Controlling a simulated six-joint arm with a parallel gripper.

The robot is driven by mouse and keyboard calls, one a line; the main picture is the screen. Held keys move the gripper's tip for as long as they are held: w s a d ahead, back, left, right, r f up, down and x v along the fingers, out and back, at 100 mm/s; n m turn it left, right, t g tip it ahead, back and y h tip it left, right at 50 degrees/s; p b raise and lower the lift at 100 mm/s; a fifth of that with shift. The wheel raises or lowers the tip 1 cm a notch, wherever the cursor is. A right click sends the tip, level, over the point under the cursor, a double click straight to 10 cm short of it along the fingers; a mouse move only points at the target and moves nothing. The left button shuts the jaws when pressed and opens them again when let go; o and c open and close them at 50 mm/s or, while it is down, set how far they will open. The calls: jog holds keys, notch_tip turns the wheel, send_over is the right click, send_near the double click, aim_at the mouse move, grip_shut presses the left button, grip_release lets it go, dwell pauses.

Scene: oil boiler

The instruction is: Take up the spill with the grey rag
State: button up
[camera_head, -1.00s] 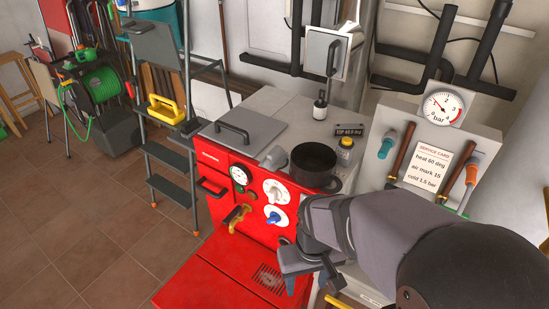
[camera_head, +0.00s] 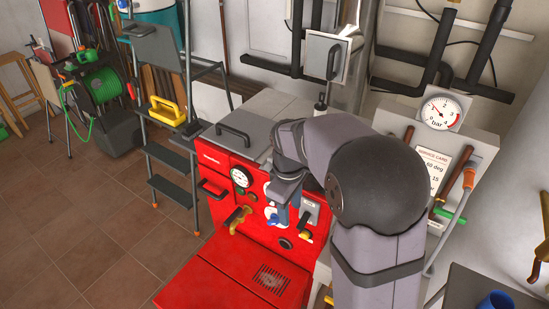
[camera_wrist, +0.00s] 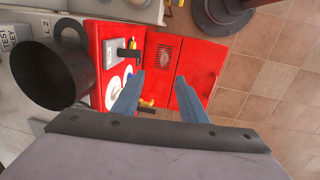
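I cannot make out the grey rag or the spill in either current view. My gripper (camera_head: 284,214) hangs in front of the red boiler (camera_head: 222,180), by its dials and knobs. In the wrist view my gripper (camera_wrist: 160,76) has its two blue fingers wide apart, with nothing between them. Behind the fingers lie the boiler's red front and a panel with a small grille (camera_wrist: 167,50). The arm covers part of the boiler top in the head view.
A black pot (camera_wrist: 48,72) stands close beside my gripper in the wrist view. A stepladder (camera_head: 165,150) stands left of the boiler. A dark table with a blue mug (camera_head: 496,301) is at the lower right. Tiled floor (camera_head: 100,220) is clear at left.

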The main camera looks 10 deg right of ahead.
jog(key=w+r+n+t+h+p, duration=0.1)
jog(key=w+r+n+p, duration=0.15)
jog(key=w+n, duration=0.75)
jog(key=r+n+t+h+p, duration=0.1)
jog(key=n+t, duration=0.1)
jog(key=n, duration=0.6)
send_over(266, 165)
jog(key=d, duration=0.1)
jog(key=shift+s+d, duration=0.1)
jog(key=shift+s, duration=0.15)
jog(key=shift+s+p+x, duration=0.2)
jog(key=shift+p+x, duration=1.9)
jog(key=shift+x, duration=1.5)
jog(key=shift+f, duration=0.1)
grip_shut()
